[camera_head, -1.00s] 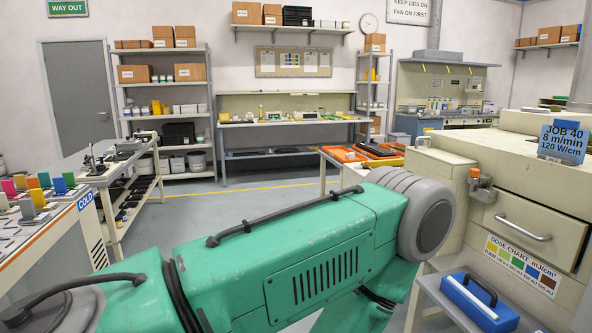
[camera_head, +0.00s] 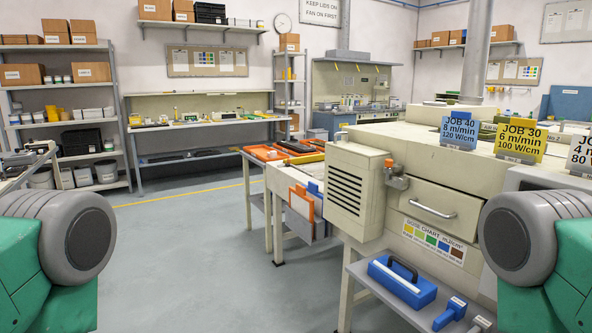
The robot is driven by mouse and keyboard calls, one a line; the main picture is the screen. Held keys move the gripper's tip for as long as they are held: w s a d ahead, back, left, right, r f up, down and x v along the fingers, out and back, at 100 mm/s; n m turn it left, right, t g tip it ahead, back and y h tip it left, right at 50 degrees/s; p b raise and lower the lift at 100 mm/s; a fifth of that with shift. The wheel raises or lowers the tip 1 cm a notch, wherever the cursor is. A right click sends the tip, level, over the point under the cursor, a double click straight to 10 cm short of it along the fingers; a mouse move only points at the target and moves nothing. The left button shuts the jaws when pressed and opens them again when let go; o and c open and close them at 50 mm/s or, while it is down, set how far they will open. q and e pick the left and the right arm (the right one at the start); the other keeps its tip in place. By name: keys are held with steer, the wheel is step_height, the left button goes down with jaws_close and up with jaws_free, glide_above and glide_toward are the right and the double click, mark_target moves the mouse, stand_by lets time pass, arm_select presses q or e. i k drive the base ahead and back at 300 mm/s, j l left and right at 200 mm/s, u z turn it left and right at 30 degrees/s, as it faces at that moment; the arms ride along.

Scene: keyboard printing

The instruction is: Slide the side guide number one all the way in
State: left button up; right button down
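I cannot make out side guide number one in this view. A large beige machine (camera_head: 353,190) stands at the right, with a vented end box, a closed drawer (camera_head: 430,205) and a dose chart on its side. Green and grey links of my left arm are at the lower left, and links of my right arm are at the lower right. Both grippers are out of the picture, so neither shows against any object.
A feed table with orange trays (camera_head: 262,153) adjoins the machine's left end. A lower shelf (camera_head: 372,283) holds a blue case (camera_head: 402,281) and blue tools. Job cards (camera_head: 459,130) stand on the machine. The grey floor (camera_head: 190,270) in the middle is clear.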

mark_target(289, 160)
steer(key=i+j+u, duration=0.1)
steer(key=i+u, duration=0.5)
steer(key=i, duration=0.95)
steer(key=i+z, duration=0.1)
steer(key=i, duration=0.85)
steer(key=i+j, duration=0.15)
steer(key=i, duration=0.85)
steer(key=i+j, duration=0.1)
steer(key=i, duration=0.85)
steer(key=l+z, duration=0.05)
